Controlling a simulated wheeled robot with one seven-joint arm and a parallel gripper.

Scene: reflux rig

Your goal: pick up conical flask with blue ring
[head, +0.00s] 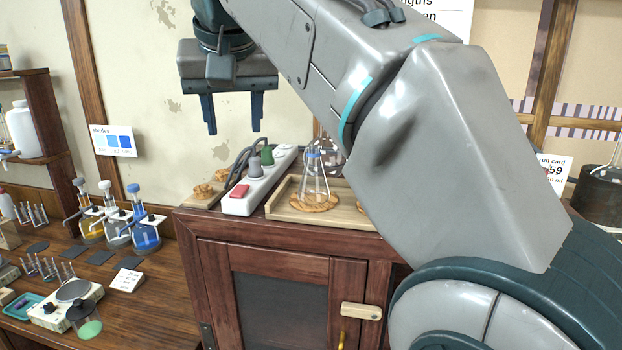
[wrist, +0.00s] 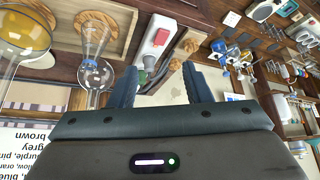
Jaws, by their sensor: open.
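The clear conical flask (head: 316,186) with a blue ring at its neck stands upright on a cork ring (head: 300,203) in a shallow wooden tray (head: 282,212) on top of the cabinet. In the wrist view, the conical flask (wrist: 97,38) shows at the upper left, outside the space between my fingers. My gripper (head: 234,127) is open and empty, fingers pointing down, above and to the left of the flask in the head view. Both fingers also show in the wrist view (wrist: 160,82).
A round clear glass bulb (head: 328,150) shows just behind the flask. A white power strip (head: 250,198) with plugs and a red switch lies left of the tray. My arm hides the tray's right side.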

